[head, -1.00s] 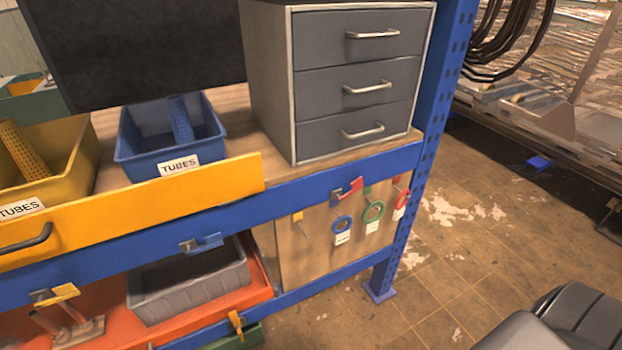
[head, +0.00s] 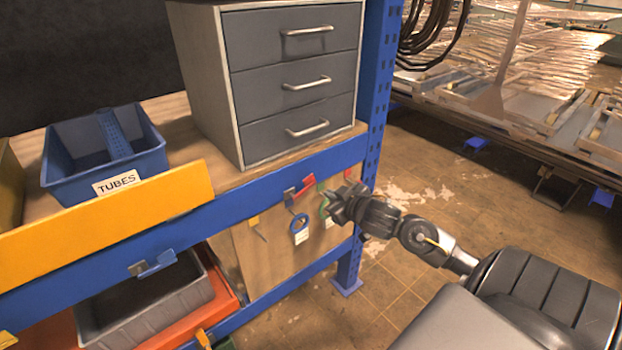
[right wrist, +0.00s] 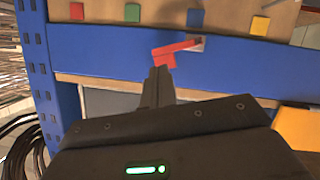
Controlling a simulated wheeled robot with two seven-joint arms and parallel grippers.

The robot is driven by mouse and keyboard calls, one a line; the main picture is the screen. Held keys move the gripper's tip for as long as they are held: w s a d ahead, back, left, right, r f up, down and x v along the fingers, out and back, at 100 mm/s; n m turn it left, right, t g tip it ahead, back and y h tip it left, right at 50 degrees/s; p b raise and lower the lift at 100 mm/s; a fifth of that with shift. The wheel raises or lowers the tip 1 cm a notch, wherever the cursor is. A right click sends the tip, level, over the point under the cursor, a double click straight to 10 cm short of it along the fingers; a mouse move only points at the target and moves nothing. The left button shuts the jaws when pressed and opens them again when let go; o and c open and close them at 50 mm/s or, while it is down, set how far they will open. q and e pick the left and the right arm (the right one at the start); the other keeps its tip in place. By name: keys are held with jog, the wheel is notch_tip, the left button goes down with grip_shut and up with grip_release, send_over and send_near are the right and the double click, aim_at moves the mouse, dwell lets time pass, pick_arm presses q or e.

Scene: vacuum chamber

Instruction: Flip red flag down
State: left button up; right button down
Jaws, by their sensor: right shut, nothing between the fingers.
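The red flag (head: 305,186) sits on a metal bracket on the front of the blue shelf beam, pointing right and slightly up from the bracket. In the right wrist view, the red flag (right wrist: 176,52) shows just past my fingertips, with its bracket to the right. My right gripper (head: 333,204) is in front of the beam, just right of and slightly below the flag. In the right wrist view its fingers (right wrist: 158,74) are shut together and empty, close to the flag's edge. I cannot tell whether they touch. My left gripper is not in view.
Hanging tags, including a blue ring (head: 299,224), are on the wooden panel below the beam. A grey drawer cabinet (head: 290,85) and blue TUBES bin (head: 105,155) stand on the shelf. Open floor lies right of the blue post.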

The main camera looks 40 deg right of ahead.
jog(key=s+a+r+t, duration=0.2)
jog(key=a+r, duration=0.1)
jog(key=r, duration=0.5)
send_over(311, 176)
jog(key=s+a, duration=0.2)
jog(key=a, duration=0.1)
notch_tip(311, 176, down, 2)
jog(key=f, duration=0.2)
jog(key=p, duration=0.1)
jog(key=shift+s+d+f+n+y, duration=0.1)
jog(key=shift+d+f+n+y, duration=0.2)
jog(key=shift+f+n, duration=0.1)
jog(key=shift+s+d+f, duration=0.1)
jog(key=shift+d+f, duration=0.15)
jog(key=shift+f, duration=0.5)
